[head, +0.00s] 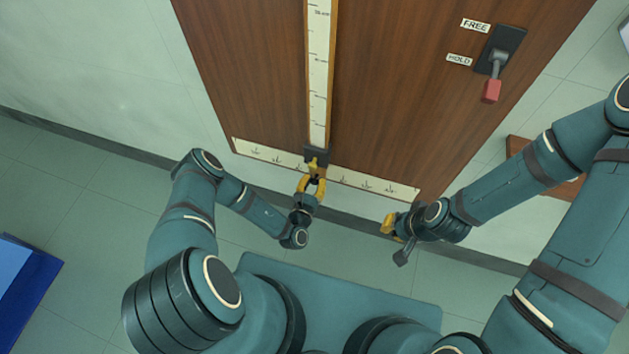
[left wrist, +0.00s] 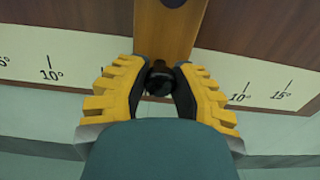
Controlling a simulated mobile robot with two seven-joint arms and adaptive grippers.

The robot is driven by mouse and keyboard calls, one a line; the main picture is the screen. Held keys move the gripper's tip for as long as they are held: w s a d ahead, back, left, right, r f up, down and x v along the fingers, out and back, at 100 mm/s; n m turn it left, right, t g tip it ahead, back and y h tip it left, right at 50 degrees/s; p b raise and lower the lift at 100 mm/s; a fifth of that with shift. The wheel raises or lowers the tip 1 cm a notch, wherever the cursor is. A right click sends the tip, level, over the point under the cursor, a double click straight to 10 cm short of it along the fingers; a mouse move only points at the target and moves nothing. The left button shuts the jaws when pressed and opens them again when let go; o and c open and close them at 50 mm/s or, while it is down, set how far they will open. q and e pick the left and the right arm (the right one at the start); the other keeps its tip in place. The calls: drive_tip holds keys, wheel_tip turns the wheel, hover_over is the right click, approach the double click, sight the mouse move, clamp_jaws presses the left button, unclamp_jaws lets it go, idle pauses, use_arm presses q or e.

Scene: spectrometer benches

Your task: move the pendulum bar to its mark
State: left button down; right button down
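The pendulum bar (head: 319,75) is a long cream strip with scale marks, hanging down a brown wooden board. It ends in a dark block (head: 316,155) over a cream angle scale (head: 384,185). My left gripper (head: 313,178) is at the bar's lower end. In the left wrist view its yellow-backed fingers (left wrist: 160,78) close in on both sides of a dark round knob (left wrist: 160,86), in front of an orange-brown strip (left wrist: 170,35). The strip stands between two 10° labels. My right gripper (head: 389,224) is below the scale's right part, away from the bar; its finger gap does not show.
A lever with a red handle (head: 491,91) is on the board's right, beside labels FREE (head: 475,25) and HOLD (head: 459,60); its handle points down, nearer HOLD. A blue box (head: 25,285) lies on the floor at left. A brown wooden piece (head: 520,150) is behind my right arm.

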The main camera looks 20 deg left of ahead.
use_arm(q)
drive_tip(key=c, duration=0.7)
unclamp_jaws()
drive_tip(key=s, duration=1.2)
drive_tip(key=shift+a, duration=0.25)
